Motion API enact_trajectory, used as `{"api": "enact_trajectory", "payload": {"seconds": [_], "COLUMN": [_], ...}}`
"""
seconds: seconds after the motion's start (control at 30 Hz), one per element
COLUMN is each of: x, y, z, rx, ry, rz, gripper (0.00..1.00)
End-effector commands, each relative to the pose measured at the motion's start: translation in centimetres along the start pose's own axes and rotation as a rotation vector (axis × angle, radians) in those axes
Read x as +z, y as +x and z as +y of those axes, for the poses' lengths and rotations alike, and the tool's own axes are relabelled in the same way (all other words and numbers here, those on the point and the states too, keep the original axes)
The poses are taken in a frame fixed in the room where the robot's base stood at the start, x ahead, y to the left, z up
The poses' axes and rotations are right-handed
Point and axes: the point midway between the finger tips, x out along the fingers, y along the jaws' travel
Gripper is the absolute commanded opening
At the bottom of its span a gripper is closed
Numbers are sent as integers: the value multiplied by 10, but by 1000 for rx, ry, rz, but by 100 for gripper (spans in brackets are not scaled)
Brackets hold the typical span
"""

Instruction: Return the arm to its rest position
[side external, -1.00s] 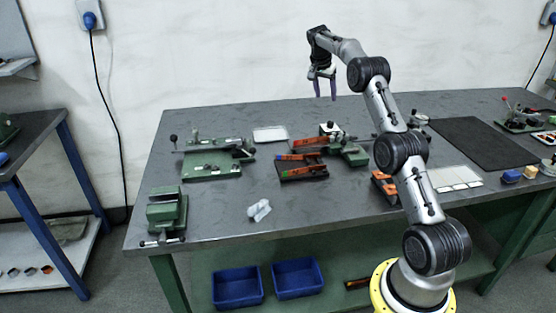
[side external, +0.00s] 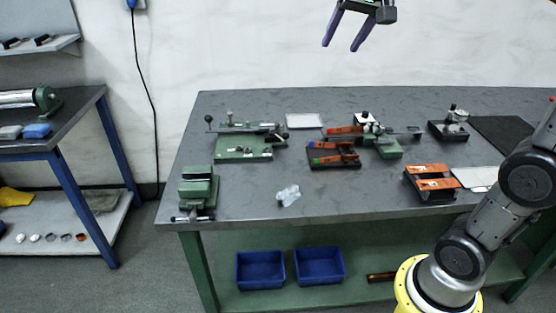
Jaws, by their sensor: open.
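My gripper (side external: 343,34) shows at the top of the side external view, high above the workbench (side external: 240,108) and in front of the white wall. Its two dark purple fingers point down and are spread apart, with nothing between them. It touches nothing. The upper part of my arm is cut off by the top and right edges of the picture. The lower links show at the right, rising from a yellow base ring.
On the bench stand a green fixture (side external: 245,150), a green vise (side external: 198,190), a black-and-orange holder (side external: 432,183), a clear crumpled piece (side external: 288,195) and a white plate (side external: 304,121). Blue bins (side external: 260,270) sit below. The air around my gripper is clear.

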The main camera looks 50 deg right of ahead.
Motion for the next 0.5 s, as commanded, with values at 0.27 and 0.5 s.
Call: {"api": "enact_trajectory", "payload": {"seconds": [0.27,0.5], "x": [130,234], "y": [-22,10], "z": [29,72], "rx": [-139,-216], "ry": [-291,-549], "rz": [-40,-99], "gripper": [63,63]}}
